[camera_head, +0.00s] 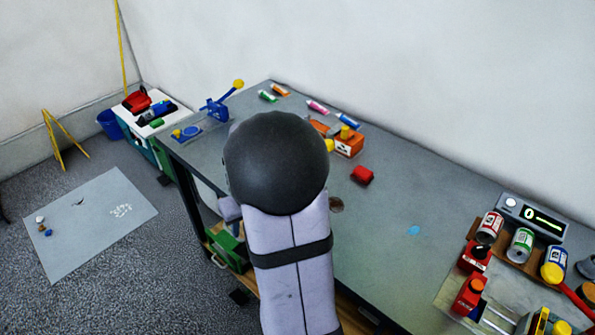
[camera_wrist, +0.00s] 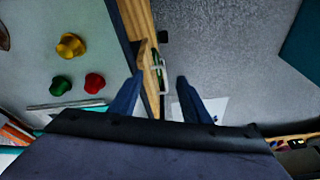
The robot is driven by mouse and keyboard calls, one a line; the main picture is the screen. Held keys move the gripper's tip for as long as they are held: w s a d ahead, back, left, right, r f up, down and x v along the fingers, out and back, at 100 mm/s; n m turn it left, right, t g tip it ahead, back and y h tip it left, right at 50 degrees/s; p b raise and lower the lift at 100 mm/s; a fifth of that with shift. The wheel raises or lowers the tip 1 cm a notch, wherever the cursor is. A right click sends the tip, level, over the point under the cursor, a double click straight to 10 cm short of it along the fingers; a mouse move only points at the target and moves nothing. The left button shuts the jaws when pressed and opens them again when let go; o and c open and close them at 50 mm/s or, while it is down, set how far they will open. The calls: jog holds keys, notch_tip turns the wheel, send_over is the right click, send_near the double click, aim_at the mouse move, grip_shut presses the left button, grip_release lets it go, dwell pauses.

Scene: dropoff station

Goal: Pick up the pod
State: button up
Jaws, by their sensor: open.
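I cannot tell for certain which thing is the pod. In the wrist view a yellow (camera_wrist: 71,46), a green (camera_wrist: 60,85) and a red (camera_wrist: 94,83) small knob-like piece sit on a grey surface at the left, apart from my fingers. In the head view a red cylinder-like piece (camera_head: 362,174) lies alone on the grey workbench (camera_head: 400,200). My gripper (camera_wrist: 160,76) is open, its two blue fingers spread with nothing held between them. Behind them shows a wooden edge. In the head view my arm hides the gripper.
Several cans (camera_head: 521,244) and a scale display (camera_head: 530,215) stand at the bench's right. An orange box (camera_head: 349,144) and coloured tubes (camera_head: 317,107) lie near the back. A blue tool (camera_head: 216,107) stands at the far left. The bench's middle right is mostly clear.

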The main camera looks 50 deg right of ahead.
jog(key=s+d+r+m+h+p, duration=0.1)
jog(key=s+d+r+p, duration=0.15)
jog(key=d, duration=0.65)
jog(key=s+d+r+m+h+p, duration=0.15)
jog(key=d+r, duration=0.25)
jog(key=d, duration=0.4)
jog(key=shift+t+y, duration=0.3)
jog(key=shift+y, duration=0.15)
jog(key=shift+w+p+x, duration=0.15)
jog(key=shift+p+x, duration=0.5)
jog(key=shift+x, duration=1.25)
jog(key=shift+w+p+x, duration=0.15)
jog(key=shift+p+x, duration=0.45)
jog(key=shift+x, duration=1.35)
jog(key=shift+r, duration=0.1)
jog(key=c, duration=0.9)
jog(key=shift+o, duration=0.2)
